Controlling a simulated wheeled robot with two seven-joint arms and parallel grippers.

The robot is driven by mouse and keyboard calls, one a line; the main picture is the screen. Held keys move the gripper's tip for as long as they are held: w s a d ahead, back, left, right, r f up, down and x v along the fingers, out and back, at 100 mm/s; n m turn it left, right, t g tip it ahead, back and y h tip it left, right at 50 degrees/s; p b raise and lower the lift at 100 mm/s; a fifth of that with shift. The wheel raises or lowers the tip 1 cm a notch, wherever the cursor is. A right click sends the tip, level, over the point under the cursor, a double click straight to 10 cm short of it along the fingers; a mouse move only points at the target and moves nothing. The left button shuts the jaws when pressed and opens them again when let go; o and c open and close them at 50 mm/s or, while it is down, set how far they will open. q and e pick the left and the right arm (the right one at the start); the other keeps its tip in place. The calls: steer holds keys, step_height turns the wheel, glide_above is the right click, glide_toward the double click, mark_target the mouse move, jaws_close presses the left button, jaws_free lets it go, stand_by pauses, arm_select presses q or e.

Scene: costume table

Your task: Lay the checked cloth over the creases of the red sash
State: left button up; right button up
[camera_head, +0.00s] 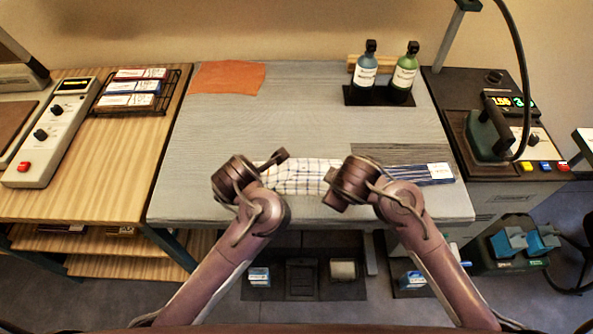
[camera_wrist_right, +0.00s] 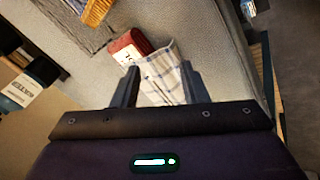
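The white cloth with blue checks (camera_head: 304,176) lies at the table's front middle, between my two grippers. It also shows in the right wrist view (camera_wrist_right: 160,72). My right gripper (camera_wrist_right: 160,88) is open, its fingers apart with part of the checked cloth between them. My left gripper (camera_head: 280,158) is at the cloth's left end; its grip is not clear. In the right wrist view a dark red folded cloth (camera_wrist_right: 129,42) with a white label lies against the checked cloth; I cannot make it out in the head view. Any creases are hidden or too small to see.
A blue-striped piece with a white label (camera_head: 428,176) lies right of my right gripper. An orange-red flat cloth (camera_head: 228,78) lies at the back left. Blue (camera_head: 366,70) and green (camera_head: 404,75) bottles stand at the back right.

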arm_select(q)
steer(key=shift+r, duration=0.1)
steer(key=shift+w+r, duration=0.1)
steer(key=shift+r, duration=0.25)
arm_select(e)
steer(key=shift+s+r, duration=0.1)
steer(key=shift+r, duration=0.15)
arm_select(q)
steer(key=shift+r, duration=0.25)
arm_select(e)
steer(key=shift+s+r, duration=0.1)
steer(key=shift+r, duration=0.15)
arm_select(q)
steer(key=shift+s+a+r, duration=0.1)
steer(key=shift+s, duration=0.2)
arm_select(e)
steer(key=shift+s+r, duration=0.1)
steer(key=shift+r, duration=0.15)
arm_select(q)
steer(key=s+v, duration=0.1)
steer(key=v, duration=0.8)
steer(key=shift+s+f, duration=0.15)
steer(key=shift+f, duration=0.1)
arm_select(e)
steer(key=s+v, duration=0.1)
steer(key=v, duration=0.8)
steer(key=shift+f, duration=0.2)
